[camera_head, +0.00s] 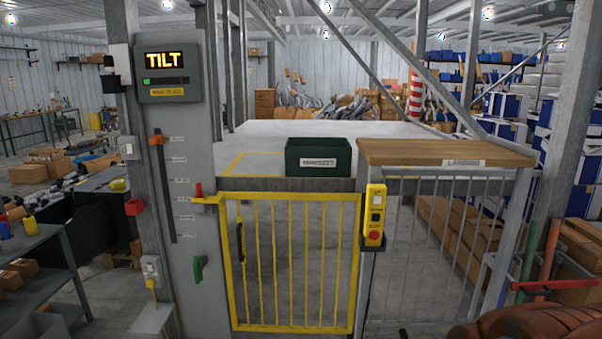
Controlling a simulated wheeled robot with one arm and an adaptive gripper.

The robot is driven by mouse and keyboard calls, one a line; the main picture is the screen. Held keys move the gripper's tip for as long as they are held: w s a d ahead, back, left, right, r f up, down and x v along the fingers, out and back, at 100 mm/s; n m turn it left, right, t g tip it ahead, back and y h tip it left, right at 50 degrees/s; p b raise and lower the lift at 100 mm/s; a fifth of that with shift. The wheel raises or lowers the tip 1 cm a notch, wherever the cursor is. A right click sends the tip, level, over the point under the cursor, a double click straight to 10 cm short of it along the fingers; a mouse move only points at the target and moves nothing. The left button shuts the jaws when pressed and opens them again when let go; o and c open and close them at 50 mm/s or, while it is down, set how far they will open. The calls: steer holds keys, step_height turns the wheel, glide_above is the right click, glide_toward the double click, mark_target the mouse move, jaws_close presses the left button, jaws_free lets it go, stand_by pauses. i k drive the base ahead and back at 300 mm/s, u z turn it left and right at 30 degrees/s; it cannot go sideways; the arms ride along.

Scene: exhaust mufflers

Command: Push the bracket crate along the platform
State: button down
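The bracket crate (318,172) is a dark green open-topped box with a white label on its front. The label seems to read "BRACKETS", but the letters are small. The crate sits upright near the front edge of the grey platform (290,131), left of the wooden-topped landing (440,153). A yellow outline is marked on the platform to the left of the crate and partly behind it. The crate's contents cannot be made out. My gripper is not in view.
A yellow barred gate (292,262) stands below the platform's front edge. A grey control post (185,200) with a lit "TILT" display (163,59) is at left. A yellow button pendant (375,215) hangs by the landing. The platform behind the crate looks clear.

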mark_target(304, 156)
steer(key=u, duration=0.75)
steer(key=i, duration=0.9)
steer(key=u, duration=0.9)
steer(key=i, duration=1.2)
steer(key=z, duration=0.75)
steer(key=i, duration=1.2)
steer(key=z, duration=0.95)
